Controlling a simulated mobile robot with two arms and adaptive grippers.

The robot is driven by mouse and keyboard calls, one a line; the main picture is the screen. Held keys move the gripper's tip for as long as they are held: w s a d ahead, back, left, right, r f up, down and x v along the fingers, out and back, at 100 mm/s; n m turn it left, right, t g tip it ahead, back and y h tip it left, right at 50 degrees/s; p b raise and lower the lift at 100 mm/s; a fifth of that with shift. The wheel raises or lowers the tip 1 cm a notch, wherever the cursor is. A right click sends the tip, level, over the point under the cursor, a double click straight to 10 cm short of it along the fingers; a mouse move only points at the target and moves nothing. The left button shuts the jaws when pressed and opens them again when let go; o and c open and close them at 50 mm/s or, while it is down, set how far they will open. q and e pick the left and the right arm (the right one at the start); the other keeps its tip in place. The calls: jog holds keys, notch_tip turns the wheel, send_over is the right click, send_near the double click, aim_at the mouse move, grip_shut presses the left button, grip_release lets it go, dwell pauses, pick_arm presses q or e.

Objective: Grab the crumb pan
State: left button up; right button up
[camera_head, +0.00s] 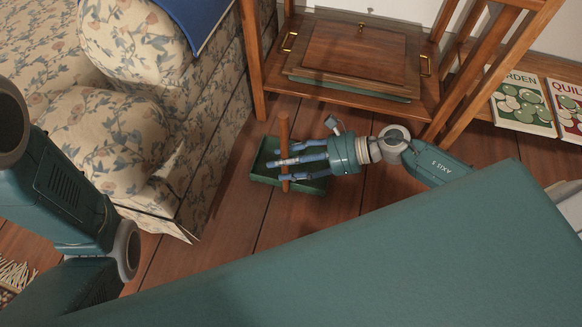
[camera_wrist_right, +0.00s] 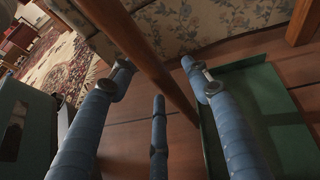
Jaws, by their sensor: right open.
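The crumb pan (camera_head: 262,172) is a shallow green pan with an upright wooden handle (camera_head: 284,128), on the floor beside the sofa. My right gripper (camera_head: 286,161) reaches in from the right, its blue fingers open over the pan and level with the handle. In the right wrist view the handle (camera_wrist_right: 152,62) slants between the open fingers (camera_wrist_right: 165,85), and the pan (camera_wrist_right: 268,105) shows at the right. I cannot tell whether any finger touches the handle. My left arm shows at the left edge of the head view, but its gripper is out of view.
A floral sofa (camera_head: 205,128) stands close to the left of the pan. A wooden shelf stand (camera_head: 425,105) with a wooden tray (camera_head: 362,52) is behind. Two books (camera_head: 523,105) lean at the right. Bare wooden floor (camera_head: 235,220) lies in front of the pan.

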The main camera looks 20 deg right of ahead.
grip_shut()
jog(key=shift+r, duration=0.15)
jog(key=shift+r, duration=0.15)
